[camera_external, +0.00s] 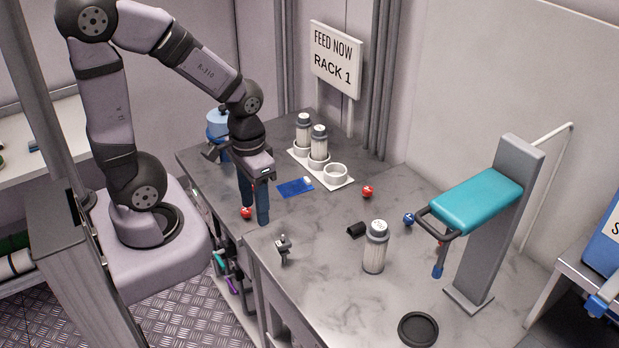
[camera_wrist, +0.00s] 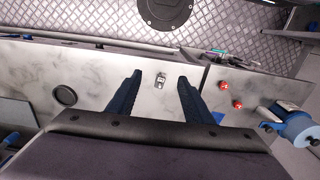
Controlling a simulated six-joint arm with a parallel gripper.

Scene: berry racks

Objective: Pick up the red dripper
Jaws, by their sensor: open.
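One red piece (camera_external: 246,212) is near the counter's front edge, beside my fingertips in the picture. The other red piece (camera_external: 367,191) is farther right, beyond the blue mat.
A small grey fitting (camera_external: 284,248) stands near the front edge. A blue mat (camera_external: 296,187) and a white rack (camera_external: 345,183) with capped jars lie behind. A lone jar (camera_external: 374,252), black cylinder (camera_external: 356,229), blue ball (camera_external: 408,219), dark dish (camera_external: 418,329) and teal-padded stand (camera_external: 478,203) are right.

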